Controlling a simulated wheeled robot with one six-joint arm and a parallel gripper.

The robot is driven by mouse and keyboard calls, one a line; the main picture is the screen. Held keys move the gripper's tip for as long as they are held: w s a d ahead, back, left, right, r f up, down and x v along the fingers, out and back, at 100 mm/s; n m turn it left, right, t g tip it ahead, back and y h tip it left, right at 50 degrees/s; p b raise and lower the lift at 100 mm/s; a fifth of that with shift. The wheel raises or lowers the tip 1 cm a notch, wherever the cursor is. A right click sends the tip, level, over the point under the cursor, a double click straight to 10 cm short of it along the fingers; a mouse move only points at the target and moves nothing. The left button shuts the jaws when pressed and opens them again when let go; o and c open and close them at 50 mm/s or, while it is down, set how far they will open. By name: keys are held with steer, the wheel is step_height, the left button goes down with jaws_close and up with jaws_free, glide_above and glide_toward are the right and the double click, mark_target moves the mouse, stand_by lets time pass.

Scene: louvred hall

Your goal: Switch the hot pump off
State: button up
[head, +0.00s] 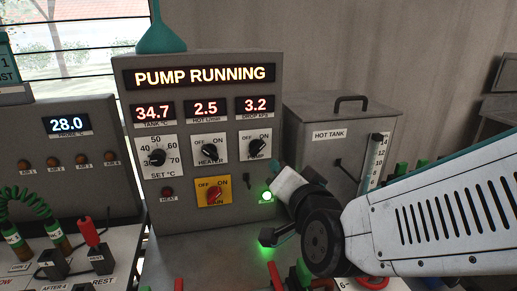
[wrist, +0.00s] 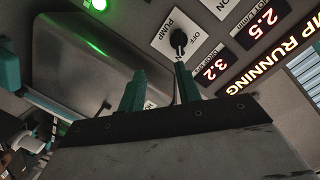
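The pump knob (head: 257,147) is a small black rotary knob on a white plate marked OFF, ON and PUMP, at the right of the grey control panel (head: 230,220). Its pointer seems to lean toward ON. The panel's display (head: 200,76) reads PUMP RUNNING. In the wrist view the pump knob (wrist: 178,40) lies just beyond the tip of the right-hand finger. My gripper (wrist: 158,78) has two teal fingers standing apart with nothing held between them. Whether a finger touches the knob is unclear.
A heater knob (head: 207,149) sits left of the pump knob. A red main switch (head: 213,194) on yellow and a lit green lamp (head: 267,196) are below. A grey hot tank (head: 330,155) stands at the right. Another panel (head: 70,145) stands at the left.

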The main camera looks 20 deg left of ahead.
mark_target(259, 150)
steer(key=shift+m+t+y, duration=0.3)
steer(key=shift+t+y, duration=0.2)
steer(key=shift+t, duration=0.1)
steer(key=shift+w+a+r, duration=0.15)
steer(key=shift+w+a, duration=1.6)
steer(key=shift+a, duration=0.2)
steer(key=shift+w+a+r, duration=0.15)
steer(key=shift+w+a, duration=1.6)
steer(key=shift+a, duration=0.2)
jaws_close()
